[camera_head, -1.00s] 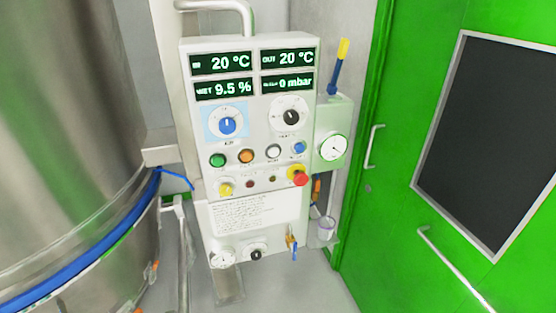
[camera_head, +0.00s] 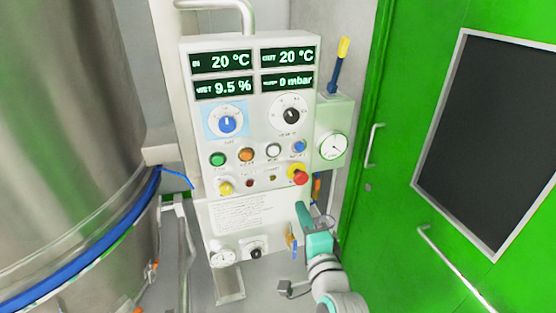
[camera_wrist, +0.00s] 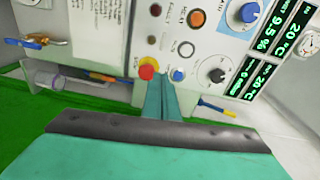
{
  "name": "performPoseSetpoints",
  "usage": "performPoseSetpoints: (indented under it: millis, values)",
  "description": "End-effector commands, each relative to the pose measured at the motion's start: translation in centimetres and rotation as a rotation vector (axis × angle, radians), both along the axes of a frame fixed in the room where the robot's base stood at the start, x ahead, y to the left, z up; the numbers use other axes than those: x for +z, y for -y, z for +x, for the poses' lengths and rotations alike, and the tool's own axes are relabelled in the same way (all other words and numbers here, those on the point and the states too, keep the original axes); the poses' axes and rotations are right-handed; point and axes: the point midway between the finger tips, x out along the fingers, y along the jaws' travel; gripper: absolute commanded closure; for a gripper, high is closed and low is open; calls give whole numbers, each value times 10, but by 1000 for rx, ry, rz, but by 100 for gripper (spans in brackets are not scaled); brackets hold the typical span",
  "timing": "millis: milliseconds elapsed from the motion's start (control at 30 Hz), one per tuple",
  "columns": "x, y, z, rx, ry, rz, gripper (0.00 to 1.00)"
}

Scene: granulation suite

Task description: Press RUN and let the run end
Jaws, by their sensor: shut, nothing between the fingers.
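The control panel (camera_head: 240,130) shows 20 °C, 20 °C, 9.5 % and 0 mbar on its displays. A green button (camera_head: 218,160) is at the left of its button row, beside orange (camera_head: 246,156), white (camera_head: 273,150) and blue (camera_head: 299,147) ones. My gripper (camera_head: 301,208) is shut and empty, low at the panel's right side, below the red emergency stop (camera_head: 300,179). In the wrist view its fingers (camera_wrist: 165,88) point at the panel near the red stop (camera_wrist: 148,68) and blue button (camera_wrist: 177,75). The green button is not in the wrist view.
A steel vessel (camera_head: 70,130) with a blue band stands at left. A green door (camera_head: 400,120) fills the right. A gauge box (camera_head: 334,145) with a blue-and-yellow tool juts from the panel's right side. A yellow-and-blue valve (camera_head: 291,240) sits low beside my gripper.

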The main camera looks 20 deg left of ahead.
Motion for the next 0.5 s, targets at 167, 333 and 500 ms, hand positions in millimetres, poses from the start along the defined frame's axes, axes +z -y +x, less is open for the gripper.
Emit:
performPoseSetpoints:
  millis: [167, 333, 500]
  values:
    - [47, -15, 5, 70, -13, 58, 100]
    - [63, -20, 5, 98, -26, 79, 100]
    - [64, -21, 5, 102, -28, 81, 100]
